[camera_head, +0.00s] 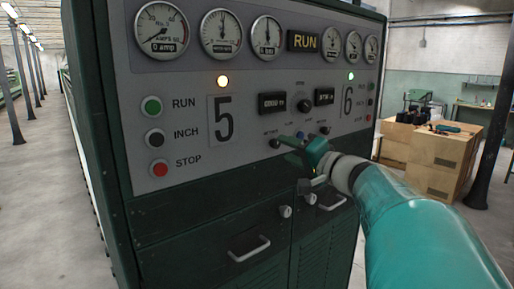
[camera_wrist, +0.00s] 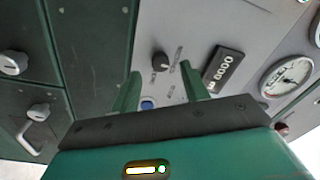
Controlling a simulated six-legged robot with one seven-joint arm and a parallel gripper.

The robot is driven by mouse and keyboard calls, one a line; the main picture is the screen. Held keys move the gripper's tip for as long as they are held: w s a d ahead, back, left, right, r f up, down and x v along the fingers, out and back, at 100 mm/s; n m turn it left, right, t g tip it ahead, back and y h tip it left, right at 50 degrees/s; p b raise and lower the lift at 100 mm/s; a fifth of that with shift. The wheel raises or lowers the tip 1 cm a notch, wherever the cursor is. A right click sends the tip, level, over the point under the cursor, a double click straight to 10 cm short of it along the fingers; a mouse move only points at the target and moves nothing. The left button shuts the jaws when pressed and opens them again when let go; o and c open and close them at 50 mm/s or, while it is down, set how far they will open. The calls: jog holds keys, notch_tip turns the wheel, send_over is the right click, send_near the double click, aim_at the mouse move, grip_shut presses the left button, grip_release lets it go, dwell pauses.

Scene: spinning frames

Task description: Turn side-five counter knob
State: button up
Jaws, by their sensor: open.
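My gripper (camera_head: 291,143) is open in front of the panel, just right of the knob in the head view. Whether a finger touches the knob cannot be told.
A blue button (camera_wrist: 147,104) sits close to one finger. A matching black knob (camera_head: 324,130) and a centre knob (camera_head: 304,106) are nearby. Green, black and red buttons (camera_head: 153,138) are at the left. Drawer handles (camera_head: 249,247) and latches (camera_head: 285,212) project below.

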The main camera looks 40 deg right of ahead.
jog(key=s, duration=1)
jog(key=shift+s+d+f, duration=0.15)
jog(key=shift+s+f, duration=0.1)
jog(key=shift+s, duration=0.05)
jog(key=w+a+f+n+g+y, duration=0.2)
jog(key=a+f+n+g, duration=0.15)
jog(key=a+f, duration=0.45)
jog(key=w+a+f+n+g+y, duration=0.2)
jog(key=a+f+g+y, duration=0.15)
jog(key=a, duration=0.75)
jog(key=s+a+f+n+g+h, duration=0.3)
jog(key=a+f, duration=0.3)
jog(key=s+a+f+n+g+h, duration=0.3)
jog(key=a+f, duration=0.3)
jog(key=shift+s+a+n, duration=0.2)
jog(key=shift+s+n, duration=0.05)
jog(key=shift+n, duration=0.1)
